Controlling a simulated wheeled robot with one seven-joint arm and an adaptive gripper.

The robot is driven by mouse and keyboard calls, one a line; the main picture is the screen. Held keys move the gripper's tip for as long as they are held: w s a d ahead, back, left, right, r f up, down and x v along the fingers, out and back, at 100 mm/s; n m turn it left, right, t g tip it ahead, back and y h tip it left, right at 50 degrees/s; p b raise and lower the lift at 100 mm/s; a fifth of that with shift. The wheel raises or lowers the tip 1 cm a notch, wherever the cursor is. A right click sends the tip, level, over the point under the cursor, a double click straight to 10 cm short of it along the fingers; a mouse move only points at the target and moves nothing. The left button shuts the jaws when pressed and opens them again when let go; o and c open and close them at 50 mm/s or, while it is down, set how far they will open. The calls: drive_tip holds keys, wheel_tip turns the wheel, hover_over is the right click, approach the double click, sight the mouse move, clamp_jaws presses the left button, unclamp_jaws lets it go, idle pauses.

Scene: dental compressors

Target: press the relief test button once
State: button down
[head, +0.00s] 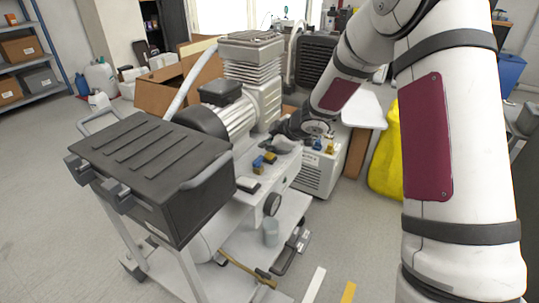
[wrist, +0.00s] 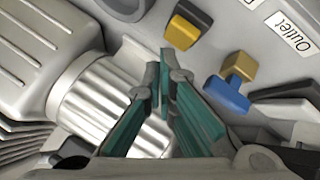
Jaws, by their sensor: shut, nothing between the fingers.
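My gripper (wrist: 164,68) is shut and empty, its two teal fingers meeting in the middle of the wrist view. In the head view my gripper (head: 277,132) is over the compressor's panel, beside the ribbed motor. A yellow block in a dark surround (wrist: 184,31), which may be the relief test button, is on the grey panel just beyond and right of the fingertips. A gap seems to lie between them; contact cannot be told. A label above it is cut off, so its name is unreadable.
The ribbed silver motor part (wrist: 95,95) is close on the left. A black toolbox (head: 150,165) stands in front of the compressor (head: 240,105).

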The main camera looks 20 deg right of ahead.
sight(268, 156)
drive_tip(key=shift+f, duration=0.1)
drive_tip(key=shift+f, duration=0.3)
drive_tip(key=shift+f+b, duration=0.55)
idle(0.7)
drive_tip(key=shift+r, duration=0.1)
drive_tip(key=shift+r+p, duration=0.85)
drive_tip(key=shift+p, duration=0.25)
drive_tip(key=shift+r, duration=0.1)
wheel_tip(268, 156, up, 5)
drive_tip(key=p, duration=0.5)
drive_tip(key=shift+p, duration=0.4)
